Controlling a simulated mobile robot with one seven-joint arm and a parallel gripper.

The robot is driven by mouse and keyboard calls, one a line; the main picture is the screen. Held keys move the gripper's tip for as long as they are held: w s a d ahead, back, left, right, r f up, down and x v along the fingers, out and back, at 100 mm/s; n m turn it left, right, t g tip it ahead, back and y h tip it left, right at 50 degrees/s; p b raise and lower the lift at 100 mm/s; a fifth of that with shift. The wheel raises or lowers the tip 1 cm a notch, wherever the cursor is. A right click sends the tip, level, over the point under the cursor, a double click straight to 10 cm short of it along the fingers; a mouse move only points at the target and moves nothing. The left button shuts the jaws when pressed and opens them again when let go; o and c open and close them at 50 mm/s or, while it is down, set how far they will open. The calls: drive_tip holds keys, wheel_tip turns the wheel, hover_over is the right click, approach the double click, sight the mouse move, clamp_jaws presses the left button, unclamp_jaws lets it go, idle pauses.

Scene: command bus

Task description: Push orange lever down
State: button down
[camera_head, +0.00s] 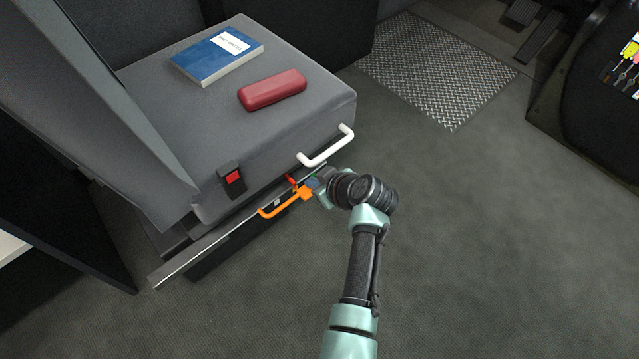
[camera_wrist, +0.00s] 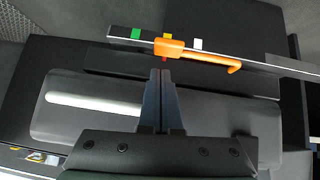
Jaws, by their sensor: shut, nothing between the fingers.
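The orange lever (camera_head: 284,204) is a bent bar on the side of the seat base, below the cushion. In the wrist view the orange lever (camera_wrist: 200,54) lies across the top, its thick end left of its bent tip. My gripper (camera_head: 310,187) is at the lever's right end in the head view. In the wrist view my gripper (camera_wrist: 163,72) has its fingers together and empty, with the tips just below the lever's thick end. I cannot tell whether they touch it. Green and white marks show on the rail behind the lever.
The grey seat (camera_head: 200,110) holds a blue book (camera_head: 216,56) and a red case (camera_head: 272,89). A white handle (camera_head: 326,147) sticks out just above my gripper. A red-buttoned buckle (camera_head: 232,179) is to the left. The floor (camera_head: 480,240) to the right is clear.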

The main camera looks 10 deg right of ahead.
drive_tip(key=p+v, duration=0.5)
drive_tip(key=v, duration=0.6)
drive_tip(key=shift+w+r, duration=0.25)
drive_tip(key=shift+w, duration=0.2)
drive_tip(key=w+r+m+t+h+p, duration=0.1)
drive_tip(key=w+r+t, duration=0.25)
drive_tip(key=r, duration=0.65)
drive_tip(key=w+r+m+t+h+p, duration=0.15)
drive_tip(key=w+r, duration=0.25)
drive_tip(key=r, duration=0.7)
wheel_tip(320, 180, up, 19)
drive_tip(key=a+t+h, duration=0.1)
drive_tip(key=t, duration=0.4)
drive_tip(key=s+a+r+m+t+p, duration=0.1)
drive_tip(key=s+a+r+m+t, duration=0.15)
drive_tip(key=s+r, duration=0.6)
drive_tip(key=s+a+r+m+t+h+p, duration=0.1)
drive_tip(key=s+r+t, duration=0.35)
drive_tip(key=r, duration=0.75)
drive_tip(key=s+a+r+m+t+p, duration=0.1)
drive_tip(key=s+a+r+m+t, duration=0.15)
drive_tip(key=s+r, duration=0.65)
wheel_tip(320, 180, up, 39)
drive_tip(key=w+p, duration=0.3)
drive_tip(key=p, duration=3.5)
drive_tip(key=shift+n, duration=0.45)
